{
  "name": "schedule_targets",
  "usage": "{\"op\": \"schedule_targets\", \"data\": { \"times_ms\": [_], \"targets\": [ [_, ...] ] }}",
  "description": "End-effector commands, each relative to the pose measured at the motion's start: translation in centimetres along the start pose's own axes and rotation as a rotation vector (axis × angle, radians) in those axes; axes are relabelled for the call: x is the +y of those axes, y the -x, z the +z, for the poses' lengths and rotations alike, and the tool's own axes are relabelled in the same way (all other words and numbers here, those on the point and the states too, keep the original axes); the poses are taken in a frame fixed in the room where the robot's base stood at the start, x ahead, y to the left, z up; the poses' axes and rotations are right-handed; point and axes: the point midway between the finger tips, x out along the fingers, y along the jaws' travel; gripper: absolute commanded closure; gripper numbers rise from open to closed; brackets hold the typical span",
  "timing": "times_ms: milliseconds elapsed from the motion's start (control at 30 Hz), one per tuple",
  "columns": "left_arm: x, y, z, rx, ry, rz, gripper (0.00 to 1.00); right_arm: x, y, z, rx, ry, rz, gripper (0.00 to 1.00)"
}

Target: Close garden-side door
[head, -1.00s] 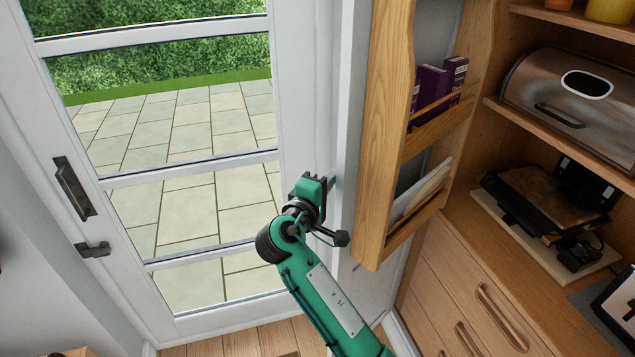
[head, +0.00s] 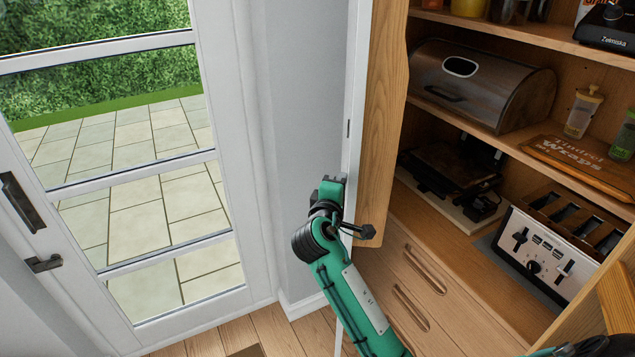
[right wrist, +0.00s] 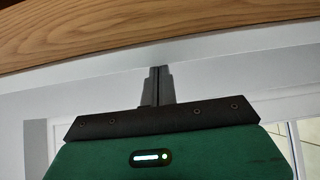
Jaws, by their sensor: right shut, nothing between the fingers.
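The garden-side door (head: 356,90) is the white cupboard door nearer the glazed garden door. It stands open, seen almost edge-on, with a wooden rack (head: 390,100) on its inner side. My right gripper (head: 334,184) is shut and empty, at the door's outer white side. In the right wrist view, the shut fingertips (right wrist: 160,72) reach the door's white strip (right wrist: 215,60), below the rack's wood (right wrist: 130,35). They look close to or touching it; I cannot tell which. My left gripper is not in view.
The open cupboard holds a bread bin (head: 480,85), a grill (head: 450,165) and a toaster (head: 540,245), with drawers (head: 410,280) below. The glazed garden door (head: 235,150) is shut at left. A wooden rack part (head: 615,300) shows at lower right.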

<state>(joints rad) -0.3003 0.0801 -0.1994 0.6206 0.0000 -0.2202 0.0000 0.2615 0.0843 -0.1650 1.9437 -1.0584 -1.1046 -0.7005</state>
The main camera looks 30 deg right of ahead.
Motion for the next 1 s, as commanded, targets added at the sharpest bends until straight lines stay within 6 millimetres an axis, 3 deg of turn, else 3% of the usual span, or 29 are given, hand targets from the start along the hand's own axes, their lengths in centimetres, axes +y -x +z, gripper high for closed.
{"op": "schedule_targets", "data": {
  "times_ms": [200, 500, 733, 1000],
  "targets": [
    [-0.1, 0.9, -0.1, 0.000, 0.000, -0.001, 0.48, 0.1, -1.4, 4.5, -0.002, 0.002, 0.001, 1.00],
    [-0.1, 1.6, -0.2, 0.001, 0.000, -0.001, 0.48, 0.1, -3.0, 8.8, -0.002, 0.001, 0.001, 1.00],
    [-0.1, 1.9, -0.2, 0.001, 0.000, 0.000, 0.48, 0.0, -3.7, 10.4, -0.001, 0.001, 0.000, 1.00],
    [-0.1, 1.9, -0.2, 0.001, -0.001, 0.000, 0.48, 0.0, -3.9, 10.9, 0.000, 0.000, 0.000, 1.00]
  ]
}}
